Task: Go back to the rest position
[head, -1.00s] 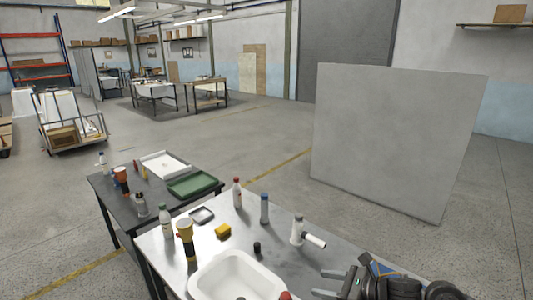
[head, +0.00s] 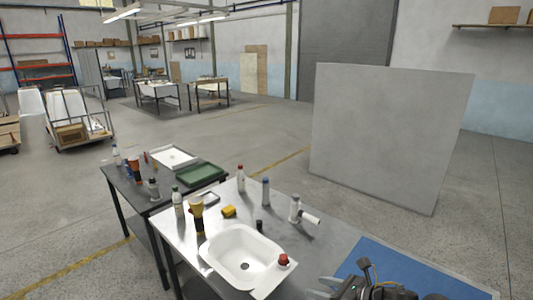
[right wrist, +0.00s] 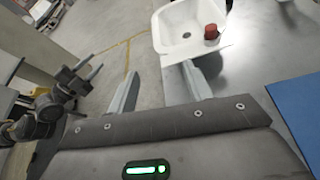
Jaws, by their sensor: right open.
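My right gripper (head: 325,288) is at the bottom edge of the head view, beside the front corner of the metal table (head: 215,222). In the right wrist view its two fingers (right wrist: 160,82) are spread apart with nothing between them. The white bathtub-like basin (head: 242,256) lies ahead of the fingers, apart from them, with a red-capped object (head: 284,261) at its near corner. My left arm and gripper (right wrist: 82,68) show at the left of the right wrist view, away from the table; its jaws are too small to judge. The left gripper is not in the head view.
A blue mat (head: 385,262) lies on the right of the table. Bottles, a yellow block (head: 229,211) and a white fitting (head: 297,210) stand behind the basin. A dark side table (head: 140,180) holds a green tray (head: 200,174). A large grey panel (head: 390,135) stands behind.

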